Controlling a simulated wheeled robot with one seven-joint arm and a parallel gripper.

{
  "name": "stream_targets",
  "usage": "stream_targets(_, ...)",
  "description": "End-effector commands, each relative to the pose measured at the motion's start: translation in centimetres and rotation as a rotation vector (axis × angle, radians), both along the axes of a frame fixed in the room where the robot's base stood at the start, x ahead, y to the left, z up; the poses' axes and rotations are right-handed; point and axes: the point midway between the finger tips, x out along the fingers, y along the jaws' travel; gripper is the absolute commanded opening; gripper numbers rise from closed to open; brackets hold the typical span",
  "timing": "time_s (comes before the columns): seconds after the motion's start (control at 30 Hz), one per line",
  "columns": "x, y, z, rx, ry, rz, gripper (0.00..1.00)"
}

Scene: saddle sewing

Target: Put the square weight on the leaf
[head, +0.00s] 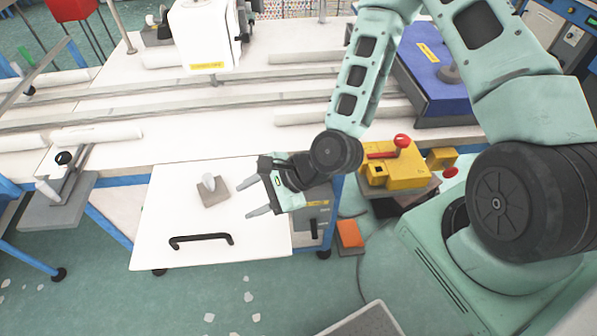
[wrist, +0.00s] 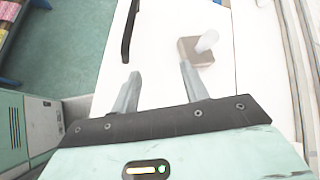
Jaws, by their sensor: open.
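The square weight (head: 213,193) is a flat grey-brown block with a pale upright knob. It rests on the white leaf (head: 170,218), a panel with a black bar handle at the table's front. In the wrist view the weight (wrist: 194,56) sits just beyond the right fingertip, and the leaf (wrist: 160,30) lies under it. My gripper (head: 246,198) is open and empty, above the leaf to the right of the weight, its fingers pointing left. In the wrist view my gripper (wrist: 160,70) shows an empty gap between its fingers. No contact with the weight is evident.
A white sewing machine (head: 208,35) stands at the back. A yellow box with a red lever (head: 400,170) is to the right of my gripper. A blue box (head: 440,85) is at the back right. The leaf's black handle (head: 201,240) is in front of the weight.

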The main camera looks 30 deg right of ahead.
Motion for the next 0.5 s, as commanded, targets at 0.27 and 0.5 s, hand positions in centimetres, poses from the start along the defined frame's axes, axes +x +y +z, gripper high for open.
stream_targets(0.27,-3.1,-1.8,2.5,-0.493,-0.284,0.699,0.45)
stream_targets(0.5,-5.8,-3.6,8.2,-0.762,-0.463,1.239,0.45)
